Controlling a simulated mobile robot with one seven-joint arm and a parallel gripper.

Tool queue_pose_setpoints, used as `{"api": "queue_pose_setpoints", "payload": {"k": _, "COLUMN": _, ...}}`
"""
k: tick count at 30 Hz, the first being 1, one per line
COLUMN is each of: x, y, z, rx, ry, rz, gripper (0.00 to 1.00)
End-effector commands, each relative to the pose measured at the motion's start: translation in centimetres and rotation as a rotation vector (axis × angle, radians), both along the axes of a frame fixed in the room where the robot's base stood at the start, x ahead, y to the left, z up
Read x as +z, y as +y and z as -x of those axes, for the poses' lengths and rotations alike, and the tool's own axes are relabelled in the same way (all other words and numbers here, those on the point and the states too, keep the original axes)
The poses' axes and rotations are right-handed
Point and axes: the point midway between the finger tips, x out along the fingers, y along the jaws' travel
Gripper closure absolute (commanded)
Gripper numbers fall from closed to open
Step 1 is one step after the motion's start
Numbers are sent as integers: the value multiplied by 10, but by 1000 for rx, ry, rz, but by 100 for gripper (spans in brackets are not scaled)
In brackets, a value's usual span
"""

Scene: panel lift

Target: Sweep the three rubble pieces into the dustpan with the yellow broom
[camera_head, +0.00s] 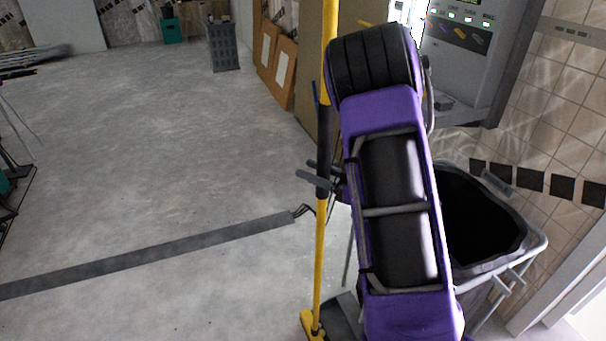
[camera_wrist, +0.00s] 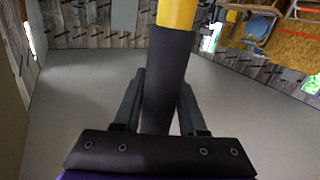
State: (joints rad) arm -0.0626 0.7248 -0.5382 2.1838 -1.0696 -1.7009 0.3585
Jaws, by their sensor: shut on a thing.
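The yellow broom (camera_head: 319,255) stands almost upright, with its yellow head (camera_head: 312,326) low at the bottom edge of the head view. My gripper (camera_head: 318,180) is shut on the black grip of its handle. In the wrist view my gripper (camera_wrist: 160,100) has one finger on each side of the black grip (camera_wrist: 165,75), with yellow handle above it. A dark grey piece (camera_head: 343,314) lies right beside the broom head, partly behind my purple arm; I cannot tell whether it is the dustpan. I cannot make out the three rubble pieces.
A bin with a black liner (camera_head: 480,225) stands at right, behind my arm. A grey machine (camera_head: 465,60) and tiled wall are beyond. A dark strip (camera_head: 150,257) crosses the floor. A grey crate (camera_head: 222,48) stands at the back.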

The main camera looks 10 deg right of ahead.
Motion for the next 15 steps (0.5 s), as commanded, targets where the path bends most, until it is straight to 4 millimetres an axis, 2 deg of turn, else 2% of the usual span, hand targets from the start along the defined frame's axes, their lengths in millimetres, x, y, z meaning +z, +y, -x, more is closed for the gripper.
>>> {"api": "queue_pose_setpoints", "payload": {"k": 10, "x": 1, "y": -18, "z": -4, "rx": -2, "ry": -3, "rz": 0, "gripper": 100}}
{"api": "queue_pose_setpoints", "payload": {"k": 15, "x": 10, "y": -10, "z": -2, "rx": -1, "ry": -4, "rz": -1, "gripper": 100}}
